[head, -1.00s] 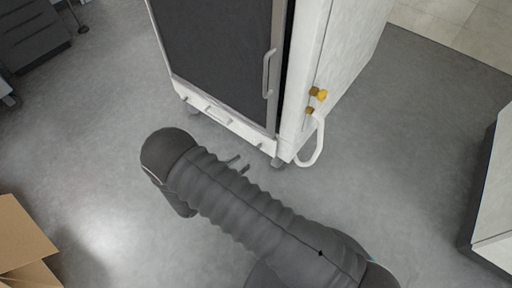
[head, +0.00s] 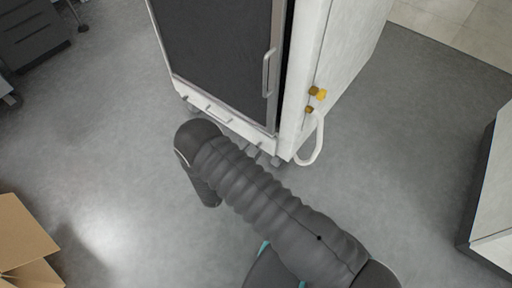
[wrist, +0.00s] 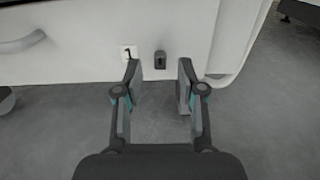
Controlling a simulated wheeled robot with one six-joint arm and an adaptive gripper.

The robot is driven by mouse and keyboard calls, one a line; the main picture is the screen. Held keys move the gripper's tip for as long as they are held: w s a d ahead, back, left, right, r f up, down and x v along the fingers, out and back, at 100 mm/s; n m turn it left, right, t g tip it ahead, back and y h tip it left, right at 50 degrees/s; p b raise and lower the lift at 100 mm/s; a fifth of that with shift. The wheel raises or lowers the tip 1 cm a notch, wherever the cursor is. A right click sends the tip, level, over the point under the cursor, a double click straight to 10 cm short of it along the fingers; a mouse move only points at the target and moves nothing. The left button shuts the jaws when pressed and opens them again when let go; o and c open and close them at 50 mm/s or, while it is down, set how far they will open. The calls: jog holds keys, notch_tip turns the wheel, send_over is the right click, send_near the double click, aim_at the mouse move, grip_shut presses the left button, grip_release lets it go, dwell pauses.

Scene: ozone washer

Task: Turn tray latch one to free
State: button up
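Tray latch one is a small dark upright knob (wrist: 160,60) on the white lower front of the washer in the wrist view. A white label marked 1 (wrist: 128,52) is just left of it. My gripper (wrist: 159,70) is open and empty, with one finger on either side of the latch in the picture. I cannot tell whether the fingertips reach its depth; no contact shows. In the head view my arm covers most of the gripper, and the latch cannot be made out.
The washer (head: 340,60) has a long door handle (head: 267,73), yellow valves (head: 317,93) and a white hose (head: 319,140) at its right side. A tray handle (wrist: 20,43) is left of the latch. A cardboard box (head: 22,240) lies lower left. Floor between is clear.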

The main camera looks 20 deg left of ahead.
aim_at(257, 147)
jog(key=shift+x, duration=1.5)
grip_shut()
jog(key=shift+f, duration=0.1)
jog(key=shift+d+m+b, duration=0.1)
jog(key=shift+m+b, duration=3.7)
jog(key=shift+m, duration=5.2)
